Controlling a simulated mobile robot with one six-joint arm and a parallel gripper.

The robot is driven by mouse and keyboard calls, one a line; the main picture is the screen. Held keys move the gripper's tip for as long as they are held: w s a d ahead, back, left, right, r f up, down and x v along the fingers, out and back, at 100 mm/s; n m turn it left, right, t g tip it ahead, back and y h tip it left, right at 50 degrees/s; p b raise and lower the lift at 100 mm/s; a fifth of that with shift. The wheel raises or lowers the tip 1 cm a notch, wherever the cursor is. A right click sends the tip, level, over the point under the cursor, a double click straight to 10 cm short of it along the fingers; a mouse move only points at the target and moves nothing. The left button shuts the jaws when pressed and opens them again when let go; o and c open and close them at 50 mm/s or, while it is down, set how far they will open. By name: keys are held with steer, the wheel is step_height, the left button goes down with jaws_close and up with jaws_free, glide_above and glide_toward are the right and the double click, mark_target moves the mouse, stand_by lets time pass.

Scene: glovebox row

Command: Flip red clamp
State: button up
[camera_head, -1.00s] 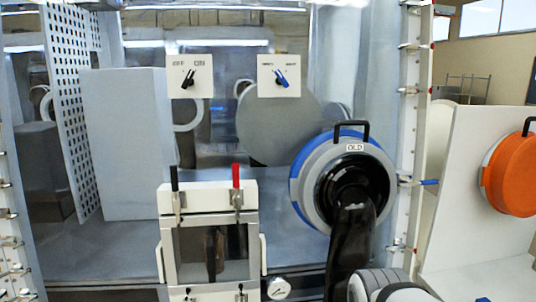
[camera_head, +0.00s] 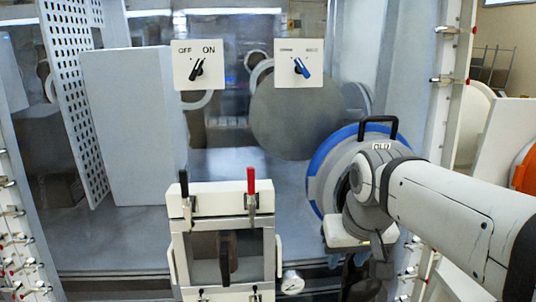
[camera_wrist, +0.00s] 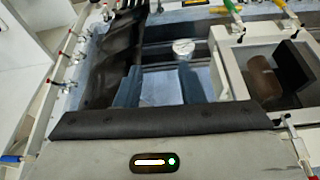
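The red clamp (camera_head: 250,184) stands upright on the top right of the white framed box with a window in the head view. A black-handled clamp (camera_head: 184,186) stands upright to its left. My gripper (camera_head: 365,265) is to the right of the box and lower than the red clamp, clear of it. In the wrist view my gripper (camera_wrist: 160,82) shows two fingers well apart with nothing between them. I cannot make out the red clamp for certain in the wrist view.
The white box (camera_head: 188,250) also shows in the wrist view (camera_wrist: 232,85). A round gauge (camera_head: 292,282) sits beside it. A blue-rimmed port (camera_head: 322,165) marked OLD is behind my arm. Two switch panels (camera_head: 199,64) and (camera_head: 299,63) are above. A clamp-lined post (camera_head: 446,100) stands at right.

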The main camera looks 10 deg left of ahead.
mark_target(251, 176)
steer(key=w+a+r+n+y+p, duration=0.1)
steer(key=a+r+p, duration=0.2)
steer(key=a+r, duration=0.65)
steer(key=w+a+r+n+p, duration=0.2)
steer(key=a+r+p, duration=0.1)
steer(key=a+r, duration=0.6)
steer(key=shift+t+y, duration=0.3)
steer(key=x, duration=0.4)
steer(key=d+x, duration=0.1)
steer(key=x, duration=0.1)
steer(key=shift+w+f, duration=0.15)
steer(key=shift+f, duration=0.3)
steer(key=shift+c, duration=0.4)
steer(key=shift+d, duration=0.1)
jaws_close()
